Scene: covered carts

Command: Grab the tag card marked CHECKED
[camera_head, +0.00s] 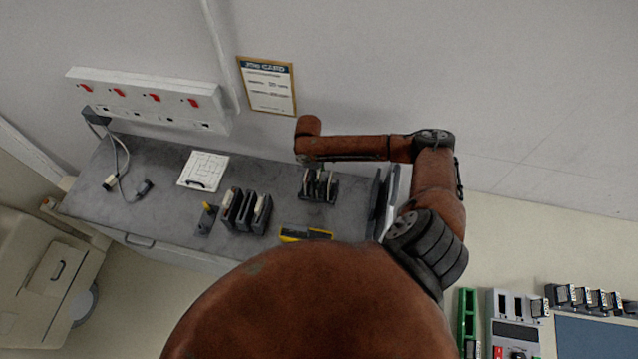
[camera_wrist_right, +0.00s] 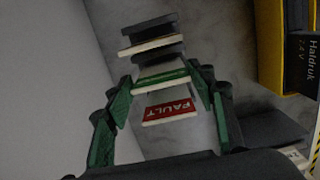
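A small rack of tag cards (camera_head: 318,187) stands on the grey bench. In the right wrist view a red card reading FAULT (camera_wrist_right: 170,111) is nearest. Behind it is a green-faced card (camera_wrist_right: 161,83), its lettering too small to read; I cannot tell whether it is marked CHECKED. Darker cards with pale edges (camera_wrist_right: 152,44) are farther back. My right gripper (camera_wrist_right: 164,80) is open, with its green-padded fingers on either side of the cards and the green-faced card between the tips. In the head view it is over the rack, mostly hidden by my arm. My left gripper is out of view.
A yellow-and-black device (camera_wrist_right: 285,50) stands beside the rack. Left of the rack are black upright modules (camera_head: 246,211), a yellow-knobbed switch (camera_head: 208,217) and a white sheet (camera_head: 203,170). A wall panel with red switches (camera_head: 150,98) is behind.

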